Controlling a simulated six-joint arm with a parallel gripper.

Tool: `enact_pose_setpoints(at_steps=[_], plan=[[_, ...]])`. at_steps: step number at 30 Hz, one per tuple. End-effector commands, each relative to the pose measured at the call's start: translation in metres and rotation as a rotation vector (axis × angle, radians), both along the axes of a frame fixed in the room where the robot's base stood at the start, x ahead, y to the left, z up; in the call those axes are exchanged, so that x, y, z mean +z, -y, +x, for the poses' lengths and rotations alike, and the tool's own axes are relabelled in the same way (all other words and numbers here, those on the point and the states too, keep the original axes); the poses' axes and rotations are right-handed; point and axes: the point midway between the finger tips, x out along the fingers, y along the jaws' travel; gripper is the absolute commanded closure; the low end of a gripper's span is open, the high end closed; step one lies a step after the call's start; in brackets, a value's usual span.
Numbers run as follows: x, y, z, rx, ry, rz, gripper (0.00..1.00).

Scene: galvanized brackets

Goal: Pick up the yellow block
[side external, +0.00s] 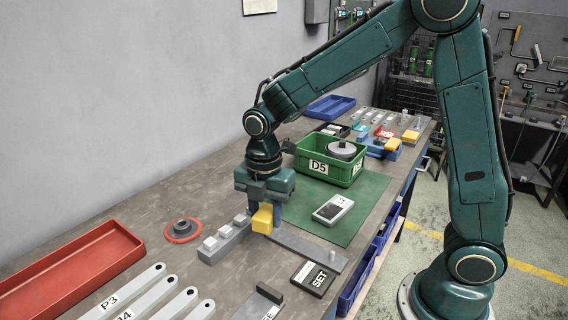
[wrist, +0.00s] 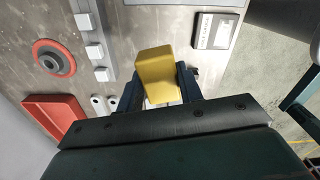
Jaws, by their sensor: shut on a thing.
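The yellow block (side external: 263,219) is between the fingers of my gripper (side external: 264,207), beside the grey bracket strip with white cubes. In the wrist view the yellow block (wrist: 158,76) sits between the two dark fingers of my gripper (wrist: 157,85), which are shut on it. The fingers hide parts of its sides. I cannot tell for sure whether its underside touches anything.
A grey strip with white cubes (side external: 224,240) lies just left of the block. A long flat grey bar (side external: 310,249) lies to the right. A green bin (side external: 318,167) stands behind on a green mat (side external: 365,200). A red tray (side external: 72,273) and a red-rimmed disc (side external: 183,230) lie left.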

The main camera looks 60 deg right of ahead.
Motion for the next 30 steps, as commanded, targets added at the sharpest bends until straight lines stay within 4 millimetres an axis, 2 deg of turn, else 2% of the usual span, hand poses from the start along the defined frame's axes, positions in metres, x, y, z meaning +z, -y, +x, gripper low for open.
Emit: enact_pose_setpoints(at_steps=[1, 6, 12, 18, 30], plan=[[0.013, 0.000, 0.001, 0.000, 0.008, 0.001, 0.90], [0.043, 0.000, 0.001, 0.000, 0.005, 0.001, 0.90], [0.066, 0.000, 0.001, 0.000, 0.003, 0.001, 0.90], [0.074, 0.000, 0.000, 0.000, 0.001, 0.000, 0.90], [0.074, 0.000, 0.000, 0.000, 0.001, 0.000, 0.90]])
